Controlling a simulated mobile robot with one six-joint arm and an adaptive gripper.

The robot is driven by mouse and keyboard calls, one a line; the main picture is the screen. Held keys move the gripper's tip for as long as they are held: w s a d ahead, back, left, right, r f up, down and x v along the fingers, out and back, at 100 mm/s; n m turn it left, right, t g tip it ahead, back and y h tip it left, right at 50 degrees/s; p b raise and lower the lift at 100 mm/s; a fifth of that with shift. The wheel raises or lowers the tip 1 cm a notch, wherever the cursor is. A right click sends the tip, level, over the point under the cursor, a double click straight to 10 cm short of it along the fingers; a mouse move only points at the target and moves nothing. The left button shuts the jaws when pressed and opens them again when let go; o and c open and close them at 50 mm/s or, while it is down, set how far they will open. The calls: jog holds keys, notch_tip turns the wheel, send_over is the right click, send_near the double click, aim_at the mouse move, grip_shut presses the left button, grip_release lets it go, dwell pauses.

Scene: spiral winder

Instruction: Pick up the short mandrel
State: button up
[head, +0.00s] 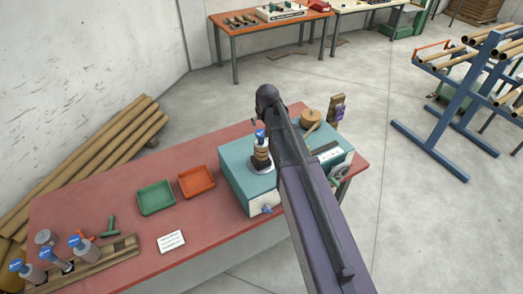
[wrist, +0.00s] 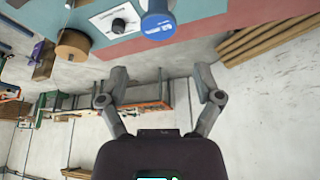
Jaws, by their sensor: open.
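Several blue-capped grey mandrels are in the head view. Three stand or lean at the wooden rack (head: 118,247) on the left: a left one (head: 33,273), a middle one (head: 60,263) and a right one (head: 87,250). Another blue-capped mandrel (head: 260,134), with brown wrap below its cap, stands upright on the teal winder (head: 236,172). I cannot tell which is the short one. In the wrist view, a blue cap (wrist: 157,20) shows at the top, beyond my fingers. My gripper (wrist: 160,96) is open and empty. My arm hides most of it in the head view.
The red table (head: 120,205) also holds a green tray (head: 156,197), an orange tray (head: 196,181) and a white card (head: 171,241). Cardboard tubes (head: 95,145) lean at the left. A blue tube rack (head: 455,110) stands right. The table's middle front is clear.

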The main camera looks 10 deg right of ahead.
aim_at(262, 134)
jog(key=shift+b+x, duration=3.65)
jog(key=shift+x, duration=0.45)
jog(key=shift+f, duration=0.1)
jog(key=b+x, duration=0.3)
jog(key=shift+s+d+f, duration=0.1)
jog(key=shift+d+f, duration=0.05)
jog(key=shift+f, duration=0.15)
jog(key=shift+b+x, duration=0.85)
jog(key=shift+b, duration=0.1)
jog(key=shift+r, duration=0.1)
jog(key=c, duration=1)
jog(key=shift+r, duration=0.1)
